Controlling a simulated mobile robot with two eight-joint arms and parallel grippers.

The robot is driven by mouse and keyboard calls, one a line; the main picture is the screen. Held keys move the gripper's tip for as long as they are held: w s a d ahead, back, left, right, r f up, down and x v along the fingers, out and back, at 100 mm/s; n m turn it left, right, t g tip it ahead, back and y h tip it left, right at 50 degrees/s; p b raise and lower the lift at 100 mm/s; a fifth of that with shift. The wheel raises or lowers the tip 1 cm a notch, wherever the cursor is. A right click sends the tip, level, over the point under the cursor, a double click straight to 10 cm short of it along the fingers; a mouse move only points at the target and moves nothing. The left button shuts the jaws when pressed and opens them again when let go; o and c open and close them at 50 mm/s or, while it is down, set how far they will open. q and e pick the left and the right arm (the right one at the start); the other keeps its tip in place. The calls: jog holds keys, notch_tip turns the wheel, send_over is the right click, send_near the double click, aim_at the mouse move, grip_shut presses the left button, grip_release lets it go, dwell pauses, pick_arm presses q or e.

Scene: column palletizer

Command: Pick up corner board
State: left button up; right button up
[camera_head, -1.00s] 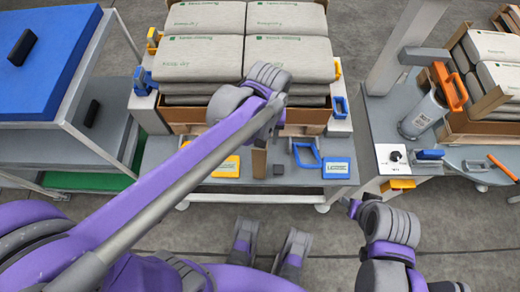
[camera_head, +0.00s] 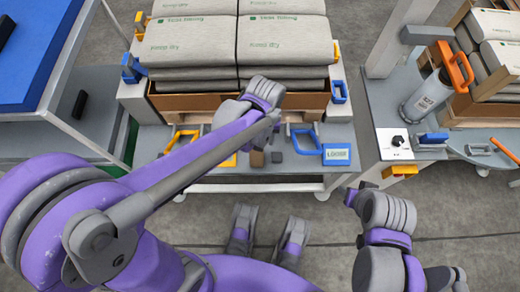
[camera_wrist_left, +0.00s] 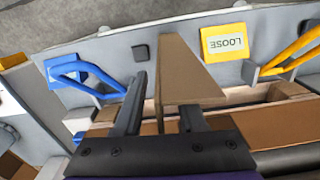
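The corner board (camera_wrist_left: 190,75) is a brown cardboard angle piece, seen in the left wrist view rising between and beyond my left fingers. Its top also shows as a small brown block in the head view (camera_head: 257,159), on the grey shelf in front of the stacked bags. My left gripper (camera_wrist_left: 163,95) is open, its two dark fingers apart around the near part of the board; a gap shows at the left finger. In the head view my left wrist hides the fingers. My right gripper (camera_head: 351,197) is low at right, away from the board; its fingers are unclear.
A dark block (camera_head: 276,157), a blue handle frame (camera_head: 306,141) and a blue card (camera_head: 337,154) sit beside the board. A yellow handle (camera_head: 181,140) is at left. Grey bags (camera_head: 285,42) stand behind in a cardboard tray (camera_head: 180,101).

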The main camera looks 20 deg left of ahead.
pick_arm(q)
jog(key=shift+f, duration=0.1)
grip_shut()
dwell(1.4)
